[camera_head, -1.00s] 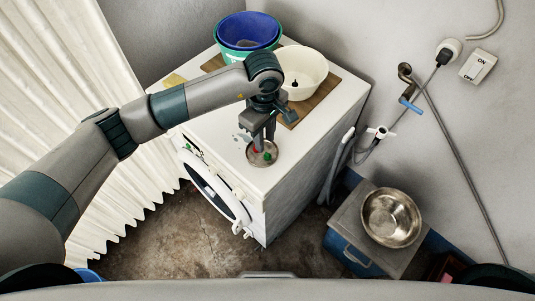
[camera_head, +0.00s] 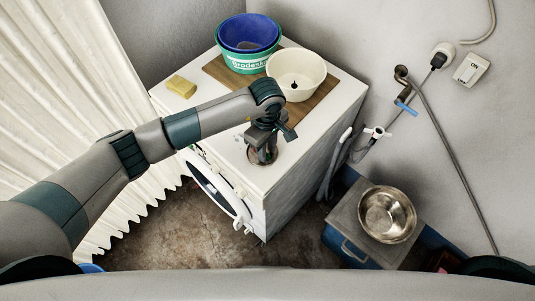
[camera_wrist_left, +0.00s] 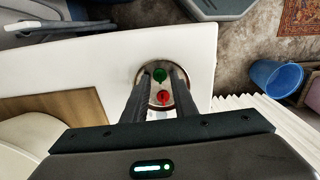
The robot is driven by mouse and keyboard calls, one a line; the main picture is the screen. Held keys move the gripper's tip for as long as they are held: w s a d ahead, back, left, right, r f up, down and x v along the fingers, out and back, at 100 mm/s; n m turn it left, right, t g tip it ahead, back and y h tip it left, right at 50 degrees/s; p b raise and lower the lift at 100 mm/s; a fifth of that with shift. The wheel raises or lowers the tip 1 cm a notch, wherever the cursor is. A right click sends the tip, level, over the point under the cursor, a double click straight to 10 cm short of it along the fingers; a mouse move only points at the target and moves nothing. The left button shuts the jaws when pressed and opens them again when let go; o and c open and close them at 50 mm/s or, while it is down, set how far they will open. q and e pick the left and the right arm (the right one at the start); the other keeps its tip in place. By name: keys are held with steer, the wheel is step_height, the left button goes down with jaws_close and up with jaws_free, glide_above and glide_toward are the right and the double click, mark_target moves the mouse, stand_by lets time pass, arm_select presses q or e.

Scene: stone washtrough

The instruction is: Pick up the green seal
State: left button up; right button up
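The green seal (camera_wrist_left: 159,75) is a small round piece in a shallow round dish (camera_wrist_left: 166,63) on the white washing machine top. A red seal (camera_wrist_left: 163,97) lies beside it in the dish. In the left wrist view, my left gripper (camera_wrist_left: 160,71) is open, with its fingers on either side of the green seal; I cannot tell whether they touch it. In the head view, my left gripper (camera_head: 263,155) points down over the dish and hides most of it and the seals. My right gripper is not in view.
On the washing machine (camera_head: 290,177), a cream basin (camera_head: 297,70) and stacked green and blue tubs (camera_head: 246,62) stand on a wooden board (camera_head: 222,72). A yellow sponge (camera_head: 181,86) lies at the left. A metal bowl (camera_head: 388,213) stands lower right.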

mark_target(270, 157)
arm_select(q)
jaws_close()
steer(key=shift+r, duration=0.15)
steer(key=shift+r+b, duration=0.45)
steer(key=shift+b, duration=0.1)
steer(key=r, duration=0.1)
steer(key=r+b, duration=0.1)
steer(key=d+r+b, duration=0.1)
steer(key=shift+s, duration=0.25)
steer(key=s+d+r+b, duration=0.5)
steer(key=d+r, duration=0.2)
steer(key=d, duration=0.2)
steer(key=shift+s, duration=0.25)
